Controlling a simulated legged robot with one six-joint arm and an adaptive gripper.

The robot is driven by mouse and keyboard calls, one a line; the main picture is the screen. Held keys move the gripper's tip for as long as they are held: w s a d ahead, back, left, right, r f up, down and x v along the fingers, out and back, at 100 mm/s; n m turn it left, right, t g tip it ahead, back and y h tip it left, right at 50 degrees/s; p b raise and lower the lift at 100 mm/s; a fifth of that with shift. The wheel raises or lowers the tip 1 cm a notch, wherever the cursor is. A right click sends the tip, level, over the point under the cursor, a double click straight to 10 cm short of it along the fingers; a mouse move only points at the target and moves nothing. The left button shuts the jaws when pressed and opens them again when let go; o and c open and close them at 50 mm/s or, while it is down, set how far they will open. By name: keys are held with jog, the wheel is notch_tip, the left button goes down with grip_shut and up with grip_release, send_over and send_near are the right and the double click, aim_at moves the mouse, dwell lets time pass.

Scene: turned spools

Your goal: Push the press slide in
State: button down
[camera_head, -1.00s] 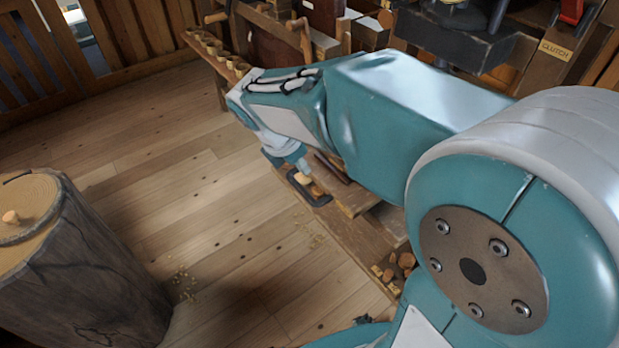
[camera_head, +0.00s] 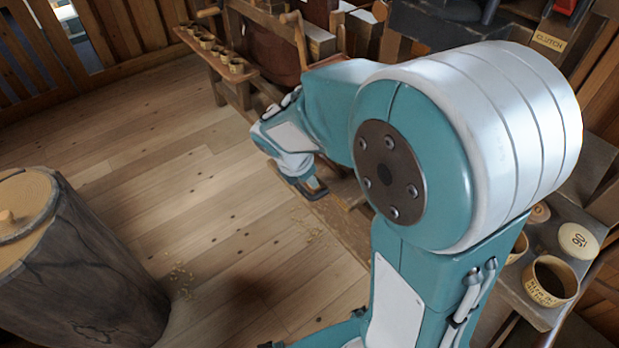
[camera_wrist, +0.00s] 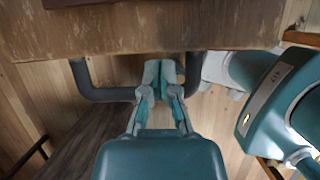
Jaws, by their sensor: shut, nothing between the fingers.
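The press slide shows in the wrist view as a worn wooden board (camera_wrist: 150,28) across the top, with a dark U-shaped handle (camera_wrist: 95,94) at its near edge. The handle also shows in the head view (camera_head: 319,192), low beside the bench. My gripper (camera_wrist: 163,72) is shut and empty. Its fingertips overlap the right part of the handle in the wrist view; I cannot tell whether they touch it. In the head view my gripper (camera_head: 306,180) is small and close to the handle, and my arm hides much of the slide and press.
A rack of small cups (camera_head: 219,53) is at the back. A shelf with a cup (camera_head: 550,281) lies at the right. A CLUTCH label (camera_head: 549,41) is at upper right.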

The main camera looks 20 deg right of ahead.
jog(key=shift+d, duration=0.1)
jog(key=w+d, duration=0.2)
jog(key=d, duration=0.5)
jog(key=w+d, duration=0.2)
jog(key=d, duration=0.5)
jog(key=w+d, duration=0.3)
jog(key=d, duration=0.4)
jog(key=shift+d, duration=0.3)
jog(key=shift+w+a+r, duration=0.1)
jog(key=shift+r, duration=0.05)
